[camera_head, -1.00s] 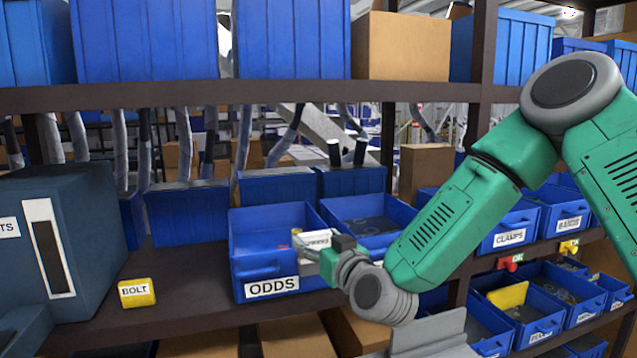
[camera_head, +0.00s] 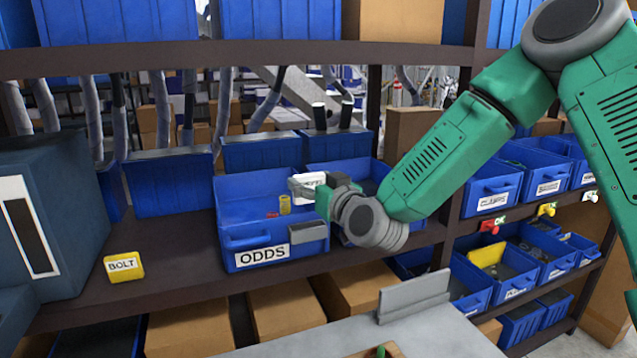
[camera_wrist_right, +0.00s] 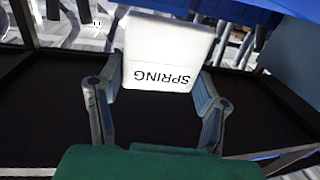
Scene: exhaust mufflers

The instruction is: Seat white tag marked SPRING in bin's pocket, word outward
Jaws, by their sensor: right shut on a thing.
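My right gripper (camera_head: 306,191) is shut on the white tag (camera_head: 311,183), above the front right of the blue ODDS bin (camera_head: 232,240). In the right wrist view, the tag (camera_wrist_right: 165,50) sits between the two fingers (camera_wrist_right: 158,82). The word SPRING faces that camera and reads upside down there. A grey pocket (camera_head: 309,232) is on the right part of the bin's front, beside the ODDS label (camera_head: 262,255). The tag is above the pocket and apart from it. My left gripper is not in view.
A yellow BOLT tag (camera_head: 124,267) stands on the shelf (camera_head: 170,258) left of the bin, with bare shelf between. Another blue bin (camera_head: 340,172) adjoins on the right. A dark blue cabinet (camera_head: 70,215) is at left. An upper shelf (camera_head: 240,54) runs overhead.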

